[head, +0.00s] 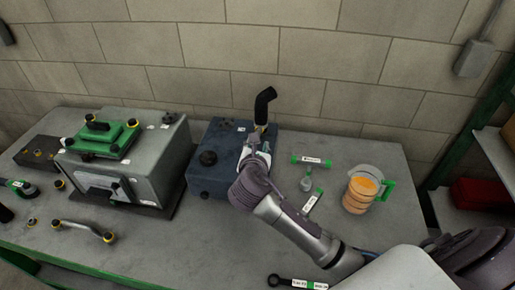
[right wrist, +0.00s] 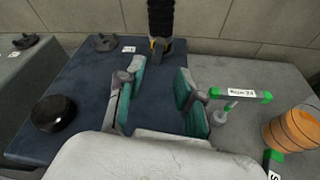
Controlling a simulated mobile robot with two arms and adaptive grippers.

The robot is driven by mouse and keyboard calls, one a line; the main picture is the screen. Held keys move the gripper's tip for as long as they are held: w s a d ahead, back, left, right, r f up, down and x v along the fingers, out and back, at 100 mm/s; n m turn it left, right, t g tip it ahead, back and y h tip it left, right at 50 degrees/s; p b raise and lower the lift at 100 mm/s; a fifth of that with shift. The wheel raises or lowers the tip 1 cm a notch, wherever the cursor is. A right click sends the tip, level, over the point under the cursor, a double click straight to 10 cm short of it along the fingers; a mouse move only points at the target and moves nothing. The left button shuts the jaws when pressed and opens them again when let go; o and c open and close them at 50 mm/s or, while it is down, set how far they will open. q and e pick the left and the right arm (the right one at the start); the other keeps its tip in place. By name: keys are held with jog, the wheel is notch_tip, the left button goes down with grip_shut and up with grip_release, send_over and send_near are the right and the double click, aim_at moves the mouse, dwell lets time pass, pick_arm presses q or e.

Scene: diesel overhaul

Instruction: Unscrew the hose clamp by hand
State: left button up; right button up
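A black bent hose (head: 264,104) rises from the far side of a dark blue box (head: 206,180); its lower part also shows in the right wrist view (right wrist: 160,18). The hose clamp (right wrist: 159,46), with yellow on it, sits around the hose's base, and yellow shows there in the head view (head: 261,128). My right gripper (head: 257,147) is over the box, just on the near side of the clamp. In the right wrist view its teal-padded fingers (right wrist: 160,88) are apart with nothing between them, and the clamp lies beyond them. My left gripper is out of view.
A black cap (head: 208,158) is on the box's left part. A grey machine block (head: 160,160) with a green cover (head: 105,138) stands left. A jug with orange contents (head: 361,189) and green-ended labelled tools (head: 312,160) lie right. A wall stands close behind.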

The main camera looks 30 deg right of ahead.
jog(key=b+x, duration=0.2)
jog(key=x, duration=0.1)
jog(key=shift+w+f+b, duration=0.2)
jog(key=shift+f+b, duration=0.1)
jog(key=x, duration=0.2)
jog(key=shift+w+d+r, duration=0.1)
jog(key=shift+w+r, duration=0.1)
jog(key=shift+w, duration=0.15)
jog(key=shift+w+d+f, duration=0.15)
jog(key=shift+w+d, duration=0.05)
jog(key=shift+w, duration=0.05)
jog(key=shift+w+d+f, duration=0.15)
jog(key=shift+w+d, duration=0.1)
jog(key=shift+w, duration=0.15)
grip_shut()
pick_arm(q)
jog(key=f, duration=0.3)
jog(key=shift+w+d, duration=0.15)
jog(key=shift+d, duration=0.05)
